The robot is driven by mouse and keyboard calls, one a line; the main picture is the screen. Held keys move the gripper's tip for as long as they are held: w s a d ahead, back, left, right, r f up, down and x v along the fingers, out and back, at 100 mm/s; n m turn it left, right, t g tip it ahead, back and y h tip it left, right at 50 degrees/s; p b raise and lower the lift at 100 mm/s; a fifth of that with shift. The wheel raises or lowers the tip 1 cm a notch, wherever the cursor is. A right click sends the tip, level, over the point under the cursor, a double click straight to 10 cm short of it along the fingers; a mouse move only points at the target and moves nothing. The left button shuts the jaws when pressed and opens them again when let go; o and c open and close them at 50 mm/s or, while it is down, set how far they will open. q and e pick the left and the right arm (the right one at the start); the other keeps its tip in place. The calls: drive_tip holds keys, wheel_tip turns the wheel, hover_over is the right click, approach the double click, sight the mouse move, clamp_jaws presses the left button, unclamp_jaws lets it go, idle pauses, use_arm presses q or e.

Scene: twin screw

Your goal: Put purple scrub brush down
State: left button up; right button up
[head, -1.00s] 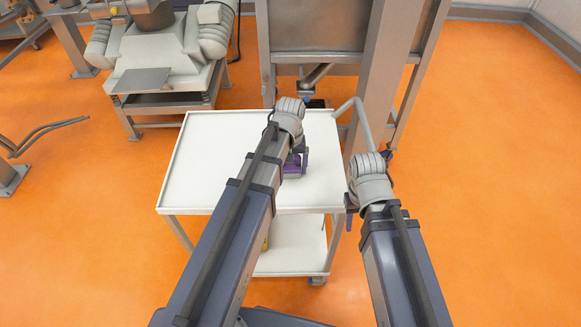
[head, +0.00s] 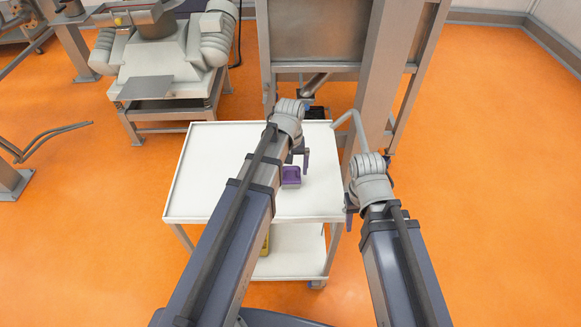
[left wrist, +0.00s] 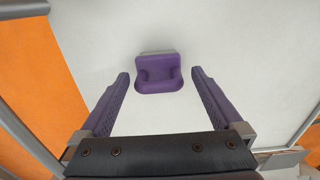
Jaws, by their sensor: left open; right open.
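The purple scrub brush (head: 291,177) lies on the white top of the cart (head: 200,180), near its right side. In the left wrist view the brush (left wrist: 159,73) sits beyond and between the two purple fingers, with white surface showing around it. My left gripper (left wrist: 160,85) is open and apart from the brush; in the head view the left gripper (head: 298,158) is partly hidden by its own wrist, above the cart top. My right gripper (head: 348,212) is open and empty off the cart's right edge, mostly hidden behind its wrist.
The cart's lower shelf (head: 290,255) holds a yellow item (head: 265,243), partly hidden by my left arm. A steel frame with a post (head: 372,90) stands behind the cart on the right. The left part of the cart top is clear.

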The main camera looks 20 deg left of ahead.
use_arm(q)
wheel_tip(320, 180, up, 2)
drive_tip(key=shift+r+p, duration=0.15)
drive_tip(key=shift+p, duration=0.5)
drive_tip(key=s+d+m+y, duration=0.1)
drive_tip(key=s+d+m, duration=0.6)
drive_tip(key=s+d, duration=0.3)
drive_tip(key=s, duration=0.3)
drive_tip(key=shift+s+d, duration=0.25)
drive_tip(key=shift+s, duration=0.05)
use_arm(e)
wheel_tip(320, 180, up, 2)
drive_tip(key=shift+r, duration=0.1)
use_arm(q)
drive_tip(key=r+n+h+p, duration=0.1)
drive_tip(key=r+n+p, duration=0.1)
drive_tip(key=n, duration=0.5)
hover_over(291, 176)
drive_tip(key=shift+w+a+f, duration=0.15)
drive_tip(key=shift+w, duration=0.2)
drive_tip(key=f+b, duration=0.8)
drive_tip(key=shift+s, duration=0.3)
drive_tip(key=shift+r, duration=0.1)
use_arm(e)
wheel_tip(291, 176, down, 6)
use_arm(q)
drive_tip(key=shift+c, duration=0.2)
